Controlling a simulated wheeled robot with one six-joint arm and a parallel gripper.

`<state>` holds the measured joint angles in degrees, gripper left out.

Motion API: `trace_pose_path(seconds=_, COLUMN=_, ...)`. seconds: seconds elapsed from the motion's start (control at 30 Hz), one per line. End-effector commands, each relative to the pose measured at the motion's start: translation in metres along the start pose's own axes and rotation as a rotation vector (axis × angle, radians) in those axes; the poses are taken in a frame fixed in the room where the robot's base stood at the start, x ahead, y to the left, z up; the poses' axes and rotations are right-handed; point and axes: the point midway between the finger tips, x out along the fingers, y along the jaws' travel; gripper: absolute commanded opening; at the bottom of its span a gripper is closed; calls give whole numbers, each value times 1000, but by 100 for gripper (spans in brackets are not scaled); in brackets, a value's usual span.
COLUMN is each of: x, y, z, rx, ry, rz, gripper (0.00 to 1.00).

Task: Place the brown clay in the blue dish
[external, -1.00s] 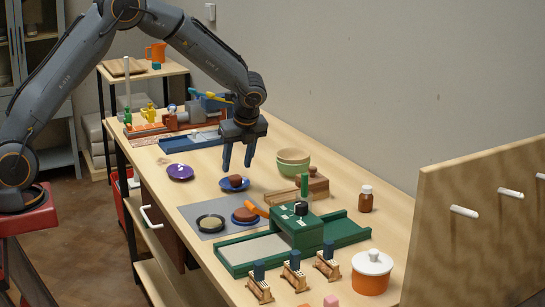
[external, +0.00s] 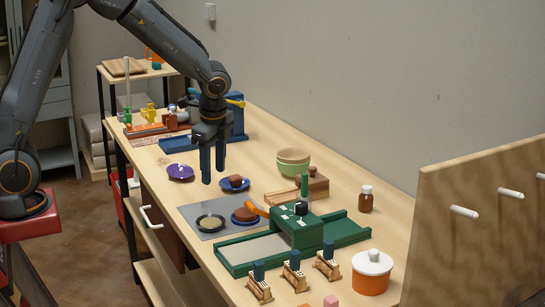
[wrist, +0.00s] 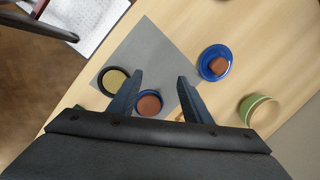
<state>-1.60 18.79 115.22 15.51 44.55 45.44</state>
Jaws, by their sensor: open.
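My gripper (external: 213,176) is open and empty, pointing down above the table, left of a blue dish (external: 248,187). A brown clay block (external: 235,181) sits in that dish; in the wrist view the block (wrist: 217,65) lies inside the blue rim (wrist: 204,72), right of my fingers. A second blue dish (wrist: 139,109) on the grey mat holds a round reddish-brown piece (wrist: 149,104); this piece also shows in the external view (external: 244,215). In the wrist view it appears between my fingers, but they do not touch it.
A black dish with olive-yellow contents (external: 210,222) is on the grey mat (external: 190,214). A purple dish (external: 180,172) stands left of my gripper.

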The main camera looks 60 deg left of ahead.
Motion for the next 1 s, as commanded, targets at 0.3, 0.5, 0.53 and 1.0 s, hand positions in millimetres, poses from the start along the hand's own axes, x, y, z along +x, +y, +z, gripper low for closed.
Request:
trace_pose_path(seconds=0.3, x=19, y=158, z=39, rx=-790, ry=137, rz=116, gripper=45)
trace_pose_path(seconds=0.5, x=24, y=187, z=49, rx=-962, ry=150, rz=144, gripper=45)
trace_pose_path(seconds=0.53, x=24, y=188, z=50, rx=-968, ry=150, rz=145, gripper=45)
trace_pose_path(seconds=1.0, x=24, y=187, z=49, rx=-966, ry=149, rz=144, gripper=45)
